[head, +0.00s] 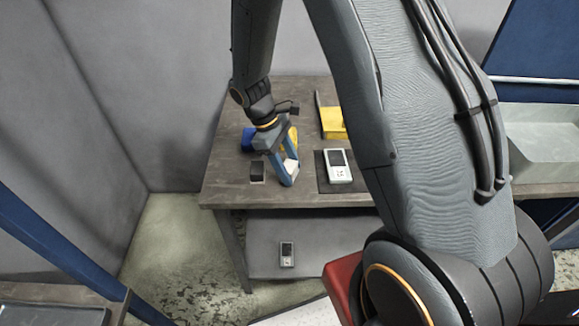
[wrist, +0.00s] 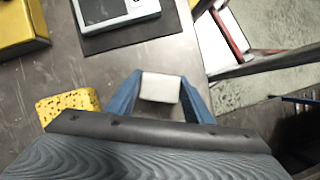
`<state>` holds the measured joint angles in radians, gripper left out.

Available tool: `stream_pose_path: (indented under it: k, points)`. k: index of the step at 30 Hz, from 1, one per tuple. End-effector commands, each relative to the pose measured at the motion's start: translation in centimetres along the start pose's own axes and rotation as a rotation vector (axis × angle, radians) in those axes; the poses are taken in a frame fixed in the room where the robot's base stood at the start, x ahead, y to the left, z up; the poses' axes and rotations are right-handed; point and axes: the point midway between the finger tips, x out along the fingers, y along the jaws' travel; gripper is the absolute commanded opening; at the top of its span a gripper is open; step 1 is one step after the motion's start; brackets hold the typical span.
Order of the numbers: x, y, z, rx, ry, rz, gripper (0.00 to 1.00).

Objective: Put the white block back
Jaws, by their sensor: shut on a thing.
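The white block (wrist: 160,88) sits between the two blue fingers of my gripper (wrist: 161,77) in the wrist view. My gripper is shut on it. In the head view my gripper (head: 289,180) points down over the front left part of the grey table (head: 223,188), and the white block (head: 290,166) shows partly behind a finger. I cannot tell whether the block touches the table or hangs just above it.
A white device (head: 338,167) lies on a dark mat (head: 324,184) right of my gripper. A small dark square (head: 257,171) lies left. A yellow speckled sponge (wrist: 68,103), a blue object (head: 248,141) and a yellow box (head: 332,123) are nearby. Another device (head: 287,254) is below.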

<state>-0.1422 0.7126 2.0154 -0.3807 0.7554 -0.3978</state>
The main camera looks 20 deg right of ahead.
Motion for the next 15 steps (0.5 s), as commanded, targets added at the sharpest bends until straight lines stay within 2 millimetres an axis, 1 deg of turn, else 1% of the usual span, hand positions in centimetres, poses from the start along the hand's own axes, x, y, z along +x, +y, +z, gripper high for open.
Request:
stream_pose_path:
  k: [4, 5, 7, 8, 15]
  points:
    - [0.35, -0.01, -0.13, 0.000, -0.001, -0.001, 0.25]
    - [0.29, -0.01, -0.11, 0.000, 0.000, 0.000, 0.51]
    - [0.26, -0.01, -0.10, 0.000, 0.000, 0.000, 0.63]
    - [0.25, -0.01, -0.10, 0.000, 0.000, 0.000, 0.65]
    - [0.23, -0.02, -0.09, 0.000, 0.000, 0.000, 0.65]
